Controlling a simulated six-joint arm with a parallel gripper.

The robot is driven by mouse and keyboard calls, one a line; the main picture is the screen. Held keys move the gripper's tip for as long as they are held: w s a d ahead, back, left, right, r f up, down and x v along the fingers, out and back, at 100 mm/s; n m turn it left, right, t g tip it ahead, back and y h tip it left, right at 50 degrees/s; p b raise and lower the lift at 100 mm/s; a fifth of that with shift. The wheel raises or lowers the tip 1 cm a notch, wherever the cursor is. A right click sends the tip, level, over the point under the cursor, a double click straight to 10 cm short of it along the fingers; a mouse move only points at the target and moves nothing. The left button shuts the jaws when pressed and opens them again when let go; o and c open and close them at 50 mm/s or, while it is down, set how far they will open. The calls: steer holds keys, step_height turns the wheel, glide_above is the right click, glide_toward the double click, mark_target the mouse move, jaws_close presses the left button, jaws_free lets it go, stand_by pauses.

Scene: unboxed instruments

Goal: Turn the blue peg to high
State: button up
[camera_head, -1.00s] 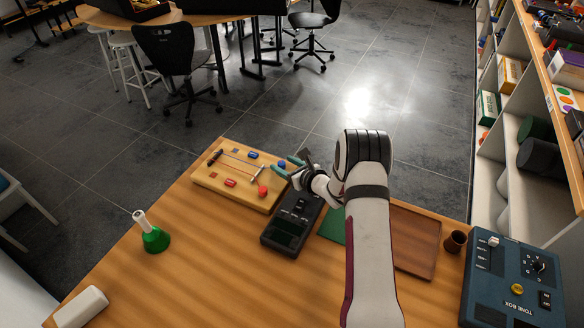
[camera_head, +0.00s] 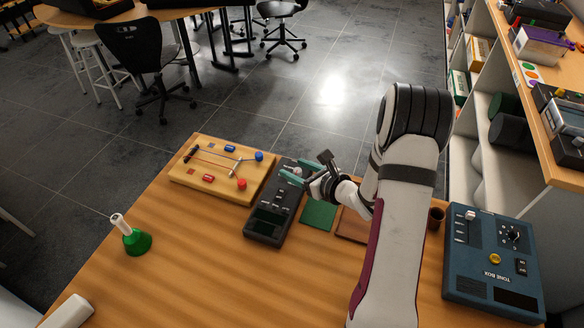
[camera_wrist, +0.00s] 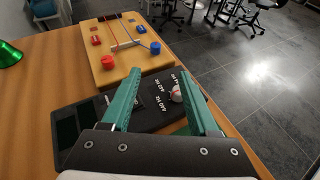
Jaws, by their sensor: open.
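The wooden board (camera_head: 215,186) at the table's far left carries a blue round knob-like peg (camera_head: 259,156) at its right end, a red one (camera_head: 241,184) nearer, thin rods and small blue and red blocks. In the wrist view the blue peg (camera_wrist: 155,47) stands upright just beyond the fingertips, with the red peg (camera_wrist: 107,62) to its left. My gripper (camera_head: 287,170) has teal fingers, open and empty, right of the board over the far end of a black meter. In the wrist view my gripper (camera_wrist: 160,73) touches neither peg. I cannot read any level marking for the blue peg.
The black meter (camera_head: 266,222) with a pale knob (camera_wrist: 175,92) lies below the fingers. A green bell (camera_head: 136,242) stands left. The front middle table is bare.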

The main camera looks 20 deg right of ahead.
steer(key=w+d+m+g+h, duration=0.2)
steer(key=w+d+m+h, duration=0.3)
steer(key=d+m, duration=0.35)
step_height(320, 180, up, 9)
steer(key=m+g+y, duration=0.3)
steer(key=m+g, duration=0.3)
steer(key=m, duration=2.1)
glide_above(259, 154)
steer(key=s+d, duration=0.2)
steer(key=s, duration=0.4)
steer(key=shift+g, duration=0.3)
steer(key=x, duration=1.4)
steer(key=shift+w+f, duration=0.1)
steer(key=shift+f, duration=0.2)
steer(key=shift+w+f, duration=0.1)
steer(key=shift+f, duration=0.15)
jaws_close()
